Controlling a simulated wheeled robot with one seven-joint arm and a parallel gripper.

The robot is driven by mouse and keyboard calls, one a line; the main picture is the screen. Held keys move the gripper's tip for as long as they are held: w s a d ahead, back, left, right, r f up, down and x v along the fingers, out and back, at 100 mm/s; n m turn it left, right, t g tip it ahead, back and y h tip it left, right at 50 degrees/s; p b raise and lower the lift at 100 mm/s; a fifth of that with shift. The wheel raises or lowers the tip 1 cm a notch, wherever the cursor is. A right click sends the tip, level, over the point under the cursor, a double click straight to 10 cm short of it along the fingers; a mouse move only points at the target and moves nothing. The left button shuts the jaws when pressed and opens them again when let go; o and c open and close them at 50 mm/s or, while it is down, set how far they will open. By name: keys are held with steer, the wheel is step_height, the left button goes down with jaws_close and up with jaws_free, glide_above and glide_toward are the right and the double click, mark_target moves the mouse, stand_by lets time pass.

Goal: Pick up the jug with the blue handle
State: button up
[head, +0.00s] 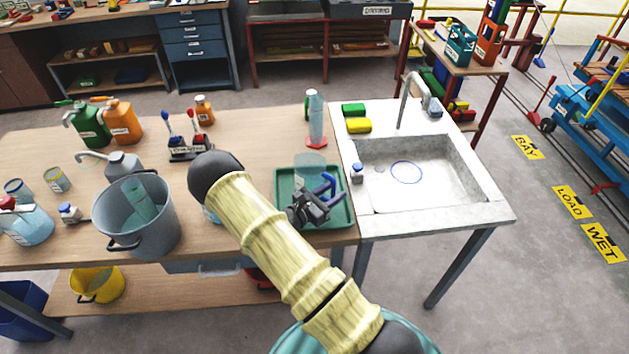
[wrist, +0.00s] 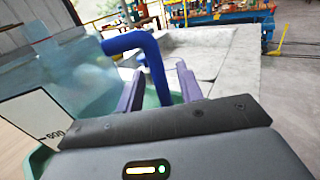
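The clear jug (head: 308,172) stands in the green tray (head: 346,214) on the wooden bench. Its blue handle (head: 330,182) is on the right side in the head view. In the wrist view the jug (wrist: 62,85) fills the left side, with a white label reading 600. The blue handle (wrist: 153,62) bends down between the two purple fingers of my gripper (wrist: 160,88). In the head view my gripper (head: 318,200) is at the handle. The fingers stand apart, with a gap beside the handle. The lower part of the handle is hidden behind my gripper's body.
A grey bucket (head: 160,232) stands left of my arm. A bottle with a red base (head: 315,118) is behind the tray. The sink (head: 440,165) is to the right, with a small blue-capped bottle (head: 357,174) on its near-left rim. Sponges (head: 357,125) lie at its back left.

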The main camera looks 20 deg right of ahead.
steer(key=shift+w+d, duration=0.15)
steer(key=shift+d, duration=0.25)
jaws_close()
